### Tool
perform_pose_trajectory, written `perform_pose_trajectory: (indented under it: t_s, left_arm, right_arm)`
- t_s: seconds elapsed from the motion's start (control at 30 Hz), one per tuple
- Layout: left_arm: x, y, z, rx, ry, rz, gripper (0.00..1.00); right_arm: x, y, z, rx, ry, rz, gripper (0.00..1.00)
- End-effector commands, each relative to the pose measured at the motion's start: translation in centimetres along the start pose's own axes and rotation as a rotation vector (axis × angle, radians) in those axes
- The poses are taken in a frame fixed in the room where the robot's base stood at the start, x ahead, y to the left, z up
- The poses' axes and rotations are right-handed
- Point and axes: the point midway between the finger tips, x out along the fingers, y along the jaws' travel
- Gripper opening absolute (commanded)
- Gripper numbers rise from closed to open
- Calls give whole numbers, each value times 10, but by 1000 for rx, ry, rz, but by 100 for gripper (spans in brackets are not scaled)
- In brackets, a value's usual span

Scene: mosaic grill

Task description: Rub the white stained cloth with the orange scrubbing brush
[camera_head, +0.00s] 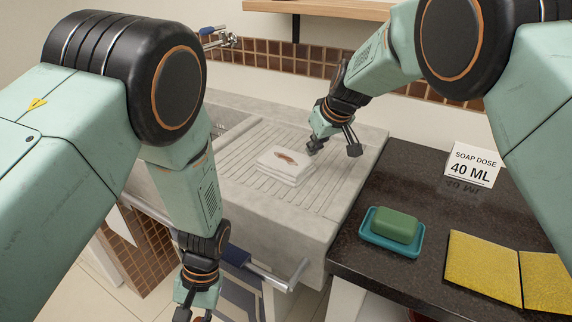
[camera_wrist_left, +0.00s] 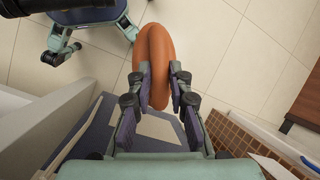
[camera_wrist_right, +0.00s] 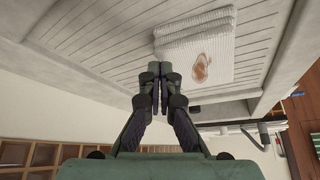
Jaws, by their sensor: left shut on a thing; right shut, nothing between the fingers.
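The white folded cloth (camera_head: 272,164) lies on the ridged drainboard of the stone sink, with a brown-red stain on top. It also shows in the right wrist view (camera_wrist_right: 190,45). My right gripper (camera_head: 333,151) is just right of the cloth, low over the drainboard; its fingertips (camera_wrist_right: 158,72) are together and empty beside the cloth's edge. My left gripper (camera_wrist_left: 160,82) is shut on the orange scrubbing brush (camera_wrist_left: 153,50), which shows as a rounded orange body over the floor. In the head view the left gripper is at the bottom edge and the brush is mostly hidden; its bristles cannot be made out.
The stone sink (camera_head: 300,225) has a front rail (camera_head: 265,275) with a hanging towel. On the dark counter (camera_head: 370,195) at right are a green soap bar (camera_head: 395,225) in a teal dish (camera_head: 390,247), yellow sponge cloths (camera_head: 485,265) and a soap dose card (camera_head: 472,164).

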Motion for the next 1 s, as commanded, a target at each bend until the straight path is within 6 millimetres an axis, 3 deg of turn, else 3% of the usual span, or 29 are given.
perform_pose_trajectory:
  t_s: [1.0]
  left_arm:
    - [2,0,-1,0,0,0,0]
  right_arm:
    - [6,0,3,0,0,0,0]
